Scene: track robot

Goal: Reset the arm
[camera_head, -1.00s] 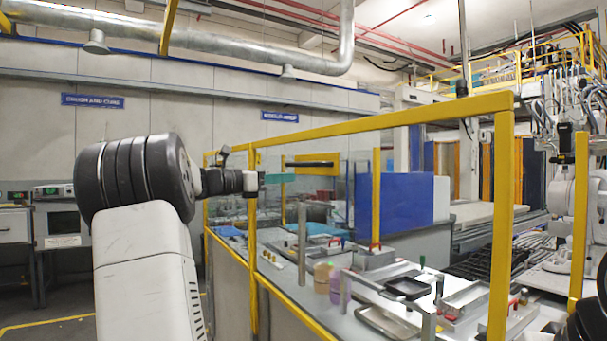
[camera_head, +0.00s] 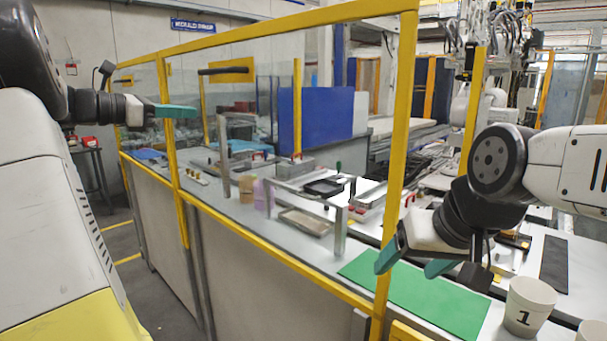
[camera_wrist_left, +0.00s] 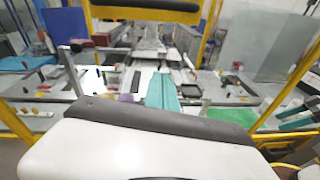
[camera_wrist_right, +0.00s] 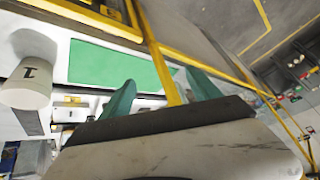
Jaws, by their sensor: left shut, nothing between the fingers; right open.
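My left gripper (camera_head: 176,111) is at the left of the head view, raised in front of the glass panels of the yellow-framed guard. Its teal fingers are together and empty, as the left wrist view (camera_wrist_left: 162,90) also shows. My right gripper (camera_head: 408,264) is at the right of the head view, beside a yellow post and over the near edge of the green mat (camera_head: 425,295). Its teal fingers are apart with nothing between them, and they also show apart in the right wrist view (camera_wrist_right: 160,90).
A white cup (camera_head: 528,306) marked "1" stands right of the green mat. The yellow guard frame (camera_head: 398,130) runs close to both arms. Behind it, trays (camera_head: 305,222) and metal fixtures cover the worktable. Open floor (camera_head: 125,240) lies at the left.

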